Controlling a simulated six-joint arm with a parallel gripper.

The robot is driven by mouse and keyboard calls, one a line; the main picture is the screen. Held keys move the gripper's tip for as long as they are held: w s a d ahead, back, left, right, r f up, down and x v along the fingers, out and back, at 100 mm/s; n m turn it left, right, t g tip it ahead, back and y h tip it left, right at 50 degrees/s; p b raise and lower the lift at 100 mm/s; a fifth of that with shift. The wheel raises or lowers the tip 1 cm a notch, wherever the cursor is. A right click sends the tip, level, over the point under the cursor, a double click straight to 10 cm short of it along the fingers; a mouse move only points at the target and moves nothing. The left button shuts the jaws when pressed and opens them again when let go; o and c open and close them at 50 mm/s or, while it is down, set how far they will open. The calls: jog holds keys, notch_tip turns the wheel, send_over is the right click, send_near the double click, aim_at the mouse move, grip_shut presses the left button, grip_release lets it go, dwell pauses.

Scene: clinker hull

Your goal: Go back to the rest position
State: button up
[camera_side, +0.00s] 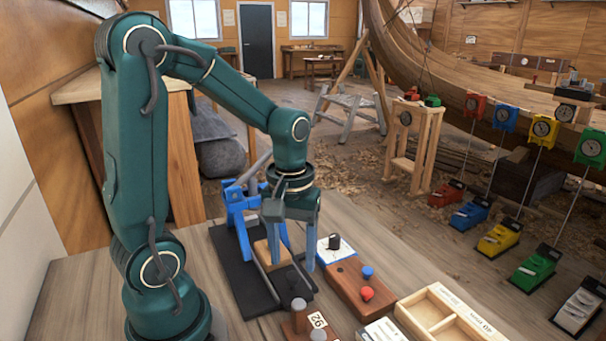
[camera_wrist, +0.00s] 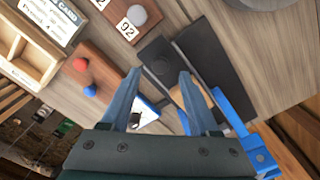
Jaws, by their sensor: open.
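My gripper (camera_side: 296,256) is open above the bench, over the black-based fixture with the blue frame (camera_side: 240,205). In the wrist view my gripper's two blue fingers (camera_wrist: 160,76) stand well apart with nothing held between them. A tan wooden block (camera_side: 262,252) lies on the black base, close to the fingers in the side view; whether they touch it I cannot tell. The block (camera_wrist: 192,97) is partly hidden behind a finger in the wrist view. A brown board (camera_side: 348,283) with a red knob (camera_side: 367,293) and a blue knob (camera_side: 367,272) lies to the right.
A white card with a black knob (camera_side: 334,242) lies beside the board. A divided wooden tray (camera_side: 405,312) and a block labelled 92 (camera_side: 318,320) are near the bench front. Several coloured dial devices (camera_side: 474,105) stand beyond the bench. Bare bench (camera_side: 400,262) shows behind the tray.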

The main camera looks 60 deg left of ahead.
jog(key=shift+r, duration=0.95)
jog(key=s+d+r+m+t, duration=0.4)
jog(key=d+m, duration=0.3)
jog(key=m, duration=0.2)
jog(key=shift+s+r+t, duration=0.15)
jog(key=shift+r+t, duration=0.65)
jog(key=shift+r, duration=0.1)
jog(key=shift+a, duration=0.1)
